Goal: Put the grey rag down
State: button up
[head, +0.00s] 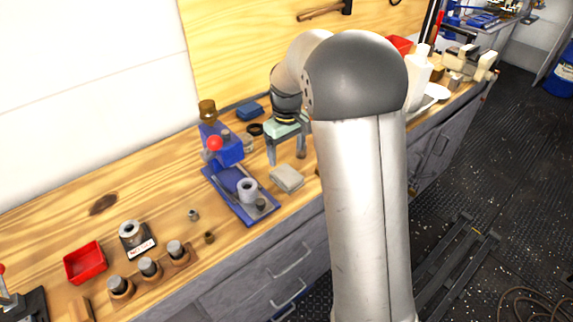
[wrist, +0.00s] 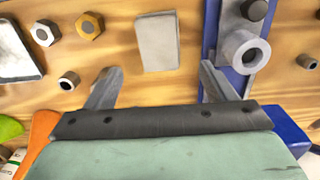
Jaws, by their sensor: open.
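The grey rag (head: 287,177) is a small folded, light grey pad. It lies flat on the wooden bench top, just right of the blue press base. In the wrist view the rag (wrist: 157,42) is beyond my fingertips, in line with the gap between them. My gripper (head: 286,156) is open and empty, pointing down just behind the rag in the head view. In the wrist view the two fingers of my gripper (wrist: 161,82) stand wide apart, with bare wood between them. I see no contact between fingers and rag.
The blue press (head: 238,190) with a red knob stands close on the left of the rag; its base (wrist: 238,85) is beside one finger. Two nuts (wrist: 90,25) lie nearby. A red tray (head: 85,263) is at far left. Bare wood lies in front of the press.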

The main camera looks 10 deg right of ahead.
jog(key=s+r+m, duration=0.1)
jog(key=s+r, duration=0.2)
jog(key=s, duration=0.4)
jog(key=s+r+m, duration=0.1)
jog(key=s+r, duration=0.2)
jog(key=s, duration=0.3)
jog(key=s+f+m, duration=0.1)
jog(key=s, duration=0.7)
jog(key=s+f+m, duration=0.1)
jog(key=s+f, duration=0.1)
jog(key=s, duration=0.6)
jog(key=shift+s+a+f+m, duration=0.3)
jog(key=shift+a+m, duration=0.05)
jog(key=shift+m, duration=0.05)
jog(key=shift+o, duration=0.3)
